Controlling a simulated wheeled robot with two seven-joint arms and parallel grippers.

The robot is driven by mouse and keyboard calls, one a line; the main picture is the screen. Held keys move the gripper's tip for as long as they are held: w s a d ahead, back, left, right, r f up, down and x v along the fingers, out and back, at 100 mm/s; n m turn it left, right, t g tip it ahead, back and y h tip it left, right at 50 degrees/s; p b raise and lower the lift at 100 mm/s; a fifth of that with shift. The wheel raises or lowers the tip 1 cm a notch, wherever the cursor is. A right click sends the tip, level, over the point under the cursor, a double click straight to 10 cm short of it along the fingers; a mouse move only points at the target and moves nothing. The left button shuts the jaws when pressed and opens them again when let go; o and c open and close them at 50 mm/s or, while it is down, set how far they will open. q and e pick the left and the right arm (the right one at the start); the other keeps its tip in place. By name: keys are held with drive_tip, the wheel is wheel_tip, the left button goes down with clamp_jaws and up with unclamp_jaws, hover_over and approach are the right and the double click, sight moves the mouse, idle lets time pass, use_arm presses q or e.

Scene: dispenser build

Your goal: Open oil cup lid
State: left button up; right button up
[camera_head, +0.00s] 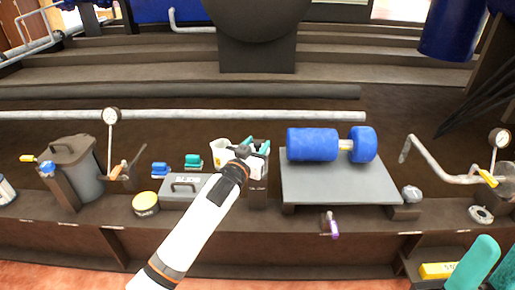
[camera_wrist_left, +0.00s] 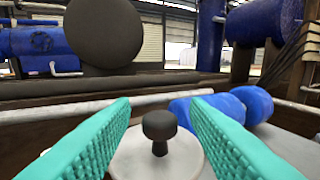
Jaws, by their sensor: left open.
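The oil cup lid (camera_wrist_left: 135,162) is a pale grey disc with a dark round knob (camera_wrist_left: 159,125), in the lower middle of the left wrist view. My left gripper (camera_head: 257,147) is open, its teal fingers on either side of the knob and apart from it in the left wrist view (camera_wrist_left: 160,108). In the head view the gripper is over the bench, left of the blue roller, and hides most of the cup and lid. My right gripper (camera_head: 490,268) shows only as two teal fingers at the bottom right, spread apart and empty.
A blue roller (camera_head: 312,144) lies on a grey plate (camera_head: 340,185) to the right. Left of the gripper are a white container (camera_head: 219,148), a grey box (camera_head: 178,192) and a yellow-topped tin (camera_head: 145,203). A grey lidded pot (camera_head: 85,165) stands farther left.

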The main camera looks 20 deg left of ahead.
use_arm(q)
drive_tip(key=shift+w+d, duration=0.1)
drive_tip(key=shift+w, duration=0.5)
clamp_jaws()
drive_tip(key=shift+r, duration=0.1)
drive_tip(key=shift+r+p, duration=0.1)
drive_tip(key=shift+p, duration=0.45)
